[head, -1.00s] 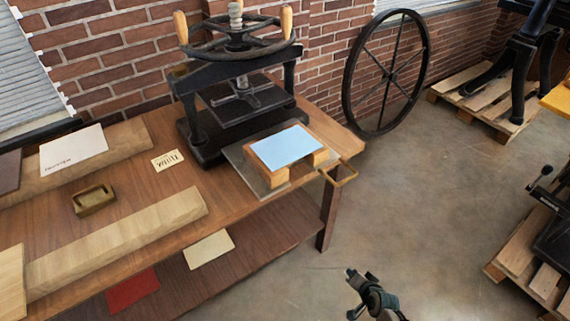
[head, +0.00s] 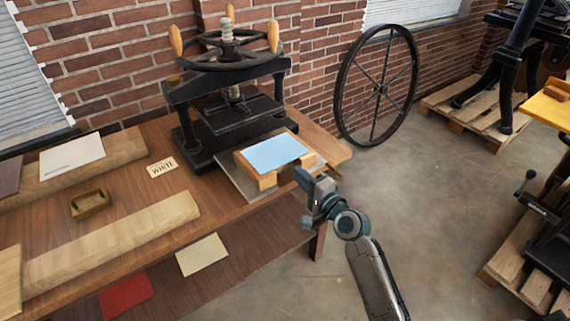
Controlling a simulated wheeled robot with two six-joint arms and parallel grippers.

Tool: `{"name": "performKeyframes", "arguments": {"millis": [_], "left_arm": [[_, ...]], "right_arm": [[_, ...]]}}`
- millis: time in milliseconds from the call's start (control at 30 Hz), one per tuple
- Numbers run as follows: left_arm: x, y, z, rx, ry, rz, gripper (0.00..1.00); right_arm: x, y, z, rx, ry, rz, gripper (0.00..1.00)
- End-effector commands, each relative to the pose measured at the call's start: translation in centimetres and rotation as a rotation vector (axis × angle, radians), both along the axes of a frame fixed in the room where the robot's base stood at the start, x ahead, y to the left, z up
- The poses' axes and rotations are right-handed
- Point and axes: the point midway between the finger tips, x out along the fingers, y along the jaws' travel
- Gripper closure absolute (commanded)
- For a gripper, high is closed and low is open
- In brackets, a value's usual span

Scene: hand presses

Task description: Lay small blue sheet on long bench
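A small light blue sheet (head: 273,154) lies flat on top of a wooden block stand at the press end of the long wooden bench (head: 141,195). The stand rests on a grey plate (head: 238,178) in front of the black hand press. My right gripper (head: 304,198) is just right of the sheet and stand, by the bench's right end. Its two fingers look spread apart, with nothing seen between them. The brass handle at the plate's front is hidden behind it. My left gripper is not in view.
The black hand press (head: 224,110) stands at the back of the bench. A cream sheet (head: 202,255) and a red sheet (head: 126,296) lie on the shelf below.

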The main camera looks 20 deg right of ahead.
Motion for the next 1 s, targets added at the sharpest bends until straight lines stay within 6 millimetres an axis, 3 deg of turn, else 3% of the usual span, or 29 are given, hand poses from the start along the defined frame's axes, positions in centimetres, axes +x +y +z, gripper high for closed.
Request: {"name": "performKeyframes", "arguments": {"millis": [400,900,1000], "left_arm": [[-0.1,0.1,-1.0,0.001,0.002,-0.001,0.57],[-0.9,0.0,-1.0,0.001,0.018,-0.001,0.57],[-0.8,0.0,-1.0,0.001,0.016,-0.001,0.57]], "right_arm": [[5.3,1.9,-0.1,-0.002,-0.001,-0.001,0.83],[6.3,2.3,0.0,-0.002,0.0,0.0,0.83],[6.3,2.3,0.0,-0.002,0.0,0.0,0.93]]}}
